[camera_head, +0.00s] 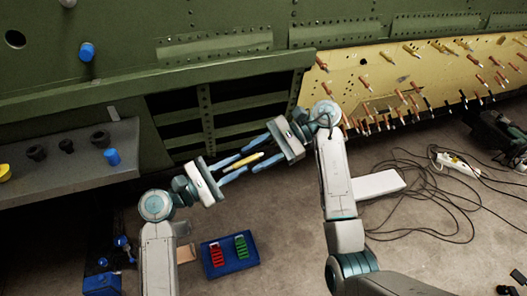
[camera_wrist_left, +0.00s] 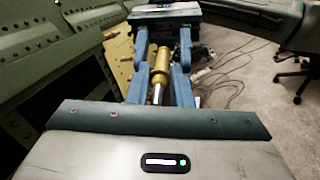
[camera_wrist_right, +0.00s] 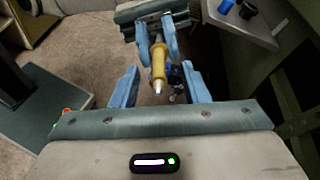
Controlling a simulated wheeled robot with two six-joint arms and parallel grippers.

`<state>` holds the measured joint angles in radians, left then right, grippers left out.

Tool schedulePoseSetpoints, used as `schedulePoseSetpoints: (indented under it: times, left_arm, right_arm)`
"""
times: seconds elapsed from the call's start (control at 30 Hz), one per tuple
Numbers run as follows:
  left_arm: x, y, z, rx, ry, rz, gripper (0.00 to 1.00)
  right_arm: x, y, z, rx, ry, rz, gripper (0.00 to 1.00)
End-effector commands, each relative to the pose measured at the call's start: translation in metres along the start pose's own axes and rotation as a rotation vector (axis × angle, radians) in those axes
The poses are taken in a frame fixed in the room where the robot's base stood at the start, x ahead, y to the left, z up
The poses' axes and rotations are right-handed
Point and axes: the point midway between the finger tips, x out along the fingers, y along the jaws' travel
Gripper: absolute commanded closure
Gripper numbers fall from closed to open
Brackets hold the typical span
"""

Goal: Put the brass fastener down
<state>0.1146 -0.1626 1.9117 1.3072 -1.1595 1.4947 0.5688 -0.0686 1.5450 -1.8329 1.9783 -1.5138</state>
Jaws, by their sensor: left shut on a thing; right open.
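The brass fastener (camera_head: 243,163) is a yellow cylinder with a silver tip, held in the air between my two facing grippers. My left gripper (camera_head: 236,166) is shut on it; the fastener also shows in the left wrist view (camera_wrist_left: 158,65) between the blue fingers. My right gripper (camera_head: 252,157) is open, its fingers reaching around the fastener's other end. In the right wrist view the fastener (camera_wrist_right: 158,62) lies between the right fingers (camera_wrist_right: 160,88) with clear gaps on both sides, its silver tip pointing toward the right palm.
A blue tray (camera_head: 235,267) with red and green racks lies on the floor below. A grey bench (camera_head: 60,178) with black rings and a blue cylinder stands left. The green fuselage (camera_head: 130,70) has a dark ribbed opening behind the grippers. A yellow panel (camera_head: 385,75) bears many fasteners. Cables lie right.

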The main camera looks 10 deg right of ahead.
Motion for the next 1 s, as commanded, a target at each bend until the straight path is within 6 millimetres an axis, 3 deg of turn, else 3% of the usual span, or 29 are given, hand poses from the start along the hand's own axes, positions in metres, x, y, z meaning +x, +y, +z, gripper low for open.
schedulePoseSetpoints:
  times: [0.13, 0.37, 0.43, 0.47, 0.57, 0.87, 1.0]
  left_arm:
    - [0.000, 0.000, 0.000, 0.000, 0.000, 0.000, 1.00]
    - [0.000, 0.000, 0.000, 0.000, 0.000, 0.000, 1.00]
    - [0.000, 0.000, 0.000, 0.000, -0.001, 0.000, 1.00]
    - [0.000, 0.000, 0.000, 0.000, -0.001, -0.001, 0.74]
    - [0.000, 0.000, 0.000, 0.000, 0.000, -0.001, 0.55]
    - [-0.001, 0.000, 0.000, 0.000, 0.000, 0.000, 0.55]
    - [-0.011, 0.000, -0.001, 0.002, 0.003, 0.000, 0.55]
  right_arm:
    - [0.000, 0.000, 0.000, 0.000, 0.000, 0.000, 0.59]
    - [0.000, 0.000, 0.000, 0.000, 0.000, 0.000, 1.00]
    - [0.000, 0.000, 0.000, 0.000, 0.000, 0.000, 1.00]
    - [0.000, 0.000, 0.000, 0.000, 0.000, -0.001, 1.00]
    - [0.000, 0.000, 0.000, 0.000, 0.000, 0.000, 1.00]
    - [0.000, 0.000, 0.000, 0.000, 0.000, 0.000, 1.00]
    - [0.000, 0.000, 0.000, 0.000, 0.000, 0.000, 1.00]
